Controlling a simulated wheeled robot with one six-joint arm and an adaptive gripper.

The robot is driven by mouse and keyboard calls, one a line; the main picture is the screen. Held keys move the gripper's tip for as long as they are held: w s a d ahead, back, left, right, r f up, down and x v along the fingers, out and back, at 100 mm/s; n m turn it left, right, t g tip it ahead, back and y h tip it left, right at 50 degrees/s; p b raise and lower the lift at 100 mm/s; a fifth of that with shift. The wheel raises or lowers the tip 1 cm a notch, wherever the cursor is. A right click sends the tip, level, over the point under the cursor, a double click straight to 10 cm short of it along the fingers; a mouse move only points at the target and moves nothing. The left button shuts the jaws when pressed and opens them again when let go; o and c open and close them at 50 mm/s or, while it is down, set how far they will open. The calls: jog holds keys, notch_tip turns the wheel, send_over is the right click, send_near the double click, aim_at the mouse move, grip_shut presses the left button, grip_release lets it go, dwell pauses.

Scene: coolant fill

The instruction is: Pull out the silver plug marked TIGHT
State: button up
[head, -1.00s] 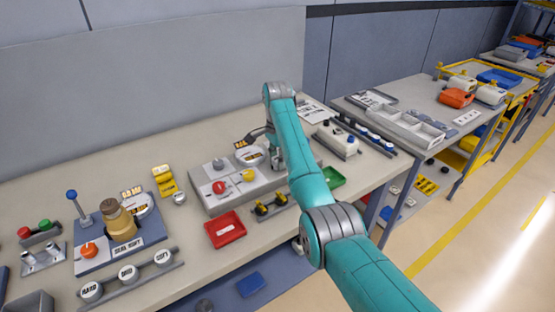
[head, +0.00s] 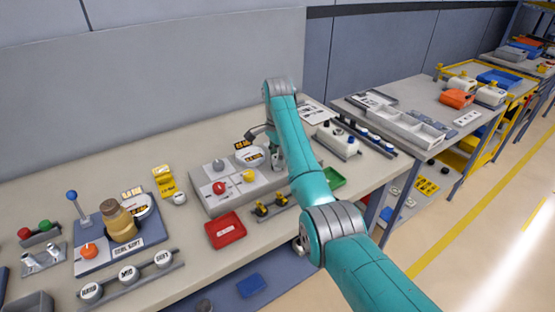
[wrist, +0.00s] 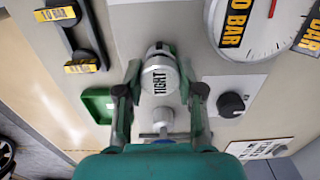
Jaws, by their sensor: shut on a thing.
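The silver plug marked TIGHT (wrist: 158,82) shows in the wrist view, its lettering turned sideways. My gripper (wrist: 160,76) has a finger on each side of it and is shut on the plug. Whether the plug is still seated or clear of its hole cannot be told. In the head view my gripper (head: 276,158) is mostly behind my teal arm, at the right part of the grey panel block (head: 222,200). The plug itself is hidden there.
Close by in the wrist view are a white gauge (wrist: 262,25), a black knob (wrist: 232,104), a small silver T-shaped fitting (wrist: 163,120) and a green tray (wrist: 96,102). In the head view a red tray (head: 226,230) lies in front of the block.

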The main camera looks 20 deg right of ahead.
jog(key=shift+r, duration=1.75)
